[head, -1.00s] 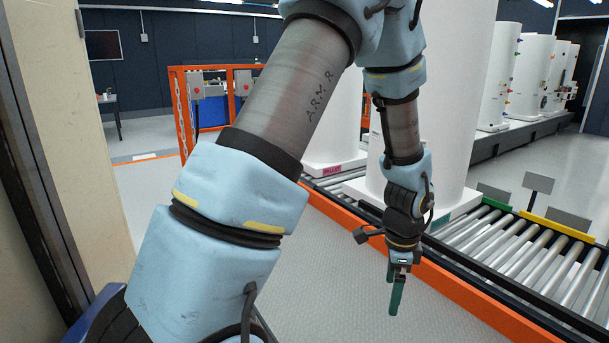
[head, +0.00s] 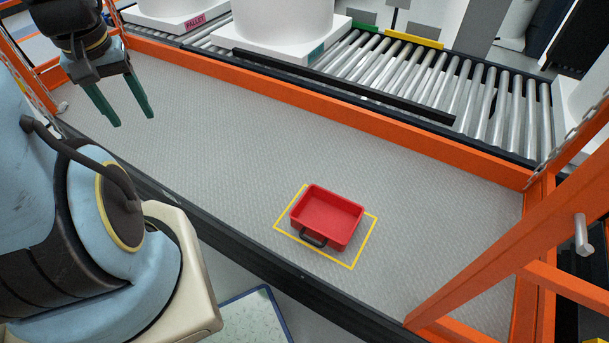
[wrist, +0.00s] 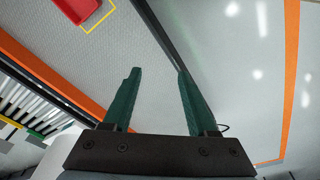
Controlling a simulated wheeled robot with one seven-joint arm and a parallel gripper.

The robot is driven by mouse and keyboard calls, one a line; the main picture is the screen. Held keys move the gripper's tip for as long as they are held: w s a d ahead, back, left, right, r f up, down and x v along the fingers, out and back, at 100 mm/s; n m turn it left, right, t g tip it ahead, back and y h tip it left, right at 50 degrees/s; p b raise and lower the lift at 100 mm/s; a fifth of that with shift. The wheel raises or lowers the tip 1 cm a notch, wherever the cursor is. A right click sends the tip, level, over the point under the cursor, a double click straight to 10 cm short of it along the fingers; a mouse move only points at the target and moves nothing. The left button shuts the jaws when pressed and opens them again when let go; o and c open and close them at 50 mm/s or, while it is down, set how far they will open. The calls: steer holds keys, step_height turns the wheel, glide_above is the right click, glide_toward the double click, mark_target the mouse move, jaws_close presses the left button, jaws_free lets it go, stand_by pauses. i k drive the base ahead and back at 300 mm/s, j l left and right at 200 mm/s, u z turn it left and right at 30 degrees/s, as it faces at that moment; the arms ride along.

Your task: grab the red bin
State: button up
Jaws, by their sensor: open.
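The red bin (head: 327,218) sits upright on the grey textured platform, inside a yellow outlined square. It looks empty and has a dark handle (head: 312,239) on its near side. My gripper (head: 128,108) is open and empty, with green fingers pointing down at the upper left of the head view, well to the left of the bin. In the wrist view the bin (wrist: 78,8) shows only in part at the top left edge, beyond the open fingers (wrist: 158,75).
An orange rail (head: 330,116) runs along the platform's far side, with a roller conveyor (head: 430,85) and white tanks on pallets (head: 285,50) behind. An orange frame (head: 500,268) stands at the right. The platform between my gripper and the bin is clear.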

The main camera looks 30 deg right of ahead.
mark_target(332, 219)
steer(key=k+l+u, duration=0.35)
steer(key=k+l, duration=0.15)
steer(key=k, duration=0.35)
steer(key=k+l+u, duration=0.2)
steer(key=k, duration=0.25)
